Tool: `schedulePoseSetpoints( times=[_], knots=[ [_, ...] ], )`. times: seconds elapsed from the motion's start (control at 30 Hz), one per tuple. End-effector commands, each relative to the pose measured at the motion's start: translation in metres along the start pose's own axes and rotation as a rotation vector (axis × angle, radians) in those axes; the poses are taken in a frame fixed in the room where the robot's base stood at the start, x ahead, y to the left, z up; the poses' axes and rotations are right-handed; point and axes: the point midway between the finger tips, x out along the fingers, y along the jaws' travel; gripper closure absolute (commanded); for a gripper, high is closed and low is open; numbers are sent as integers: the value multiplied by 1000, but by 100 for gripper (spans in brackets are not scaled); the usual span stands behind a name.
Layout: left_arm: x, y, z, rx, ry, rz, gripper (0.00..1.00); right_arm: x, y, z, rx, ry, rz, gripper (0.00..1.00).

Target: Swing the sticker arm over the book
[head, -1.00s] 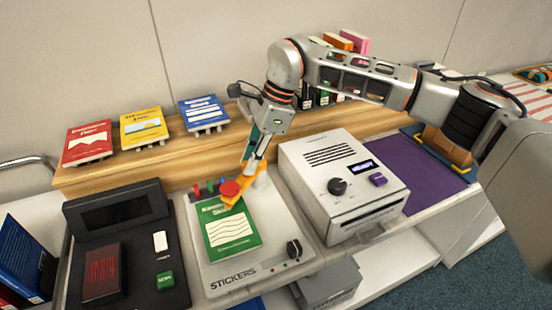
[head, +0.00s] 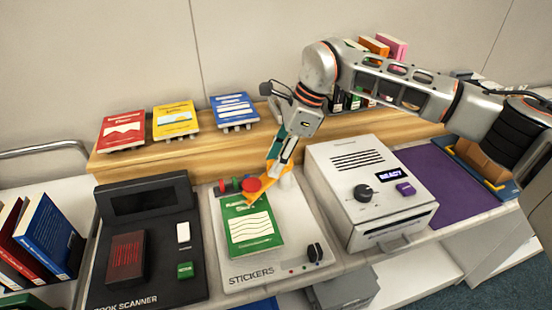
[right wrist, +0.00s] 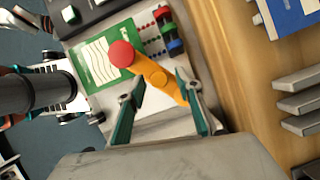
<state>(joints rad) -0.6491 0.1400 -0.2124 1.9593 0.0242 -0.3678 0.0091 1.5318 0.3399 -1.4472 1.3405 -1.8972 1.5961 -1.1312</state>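The green book (head: 250,231) lies flat on the light grey sticker machine (head: 285,250). The orange sticker arm (head: 259,196) has a red round knob (head: 251,185). In the head view its knob end overlaps the book's top edge. In the right wrist view the knob (right wrist: 122,54) lies at the book's edge and the orange arm (right wrist: 165,82) runs back toward my fingers. My right gripper (head: 276,162) is at the arm from above. Its two teal fingers (right wrist: 160,92) stand apart with the orange arm between or just beyond them; contact is unclear. My left gripper is not seen.
A black book scanner (head: 148,245) stands left of the sticker machine. A white machine (head: 370,185) with a lit display stands close on the right, beside a purple mat (head: 430,180). A wooden ledge (head: 180,150) with books on stands runs behind.

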Motion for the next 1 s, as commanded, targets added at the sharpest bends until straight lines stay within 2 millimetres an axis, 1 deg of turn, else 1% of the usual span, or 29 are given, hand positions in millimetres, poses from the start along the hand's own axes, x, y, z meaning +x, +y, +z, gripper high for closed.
schedulePoseSetpoints(
  times=[0.17, 0.27, 0.37, 0.6, 0.7, 0.8, 0.9, 1.0],
  knots=[
    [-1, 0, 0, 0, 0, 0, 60, -2, 0, 0, 0, 0, 0, 65],
    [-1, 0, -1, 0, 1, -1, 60, -9, -1, 0, -1, 0, -2, 65],
    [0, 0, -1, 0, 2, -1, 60, -23, -1, 0, -1, 0, -3, 65],
    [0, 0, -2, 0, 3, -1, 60, -73, -1, 0, 0, 0, -4, 65],
    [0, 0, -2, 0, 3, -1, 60, -91, -1, 0, 0, 0, -3, 65],
    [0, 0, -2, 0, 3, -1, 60, -105, -1, 0, 0, 0, -3, 65],
    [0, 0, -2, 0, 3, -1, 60, -114, 0, 0, 0, 1, -1, 65],
    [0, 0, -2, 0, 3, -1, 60, -119, 0, 0, -1, 0, -1, 65]
  ],
)
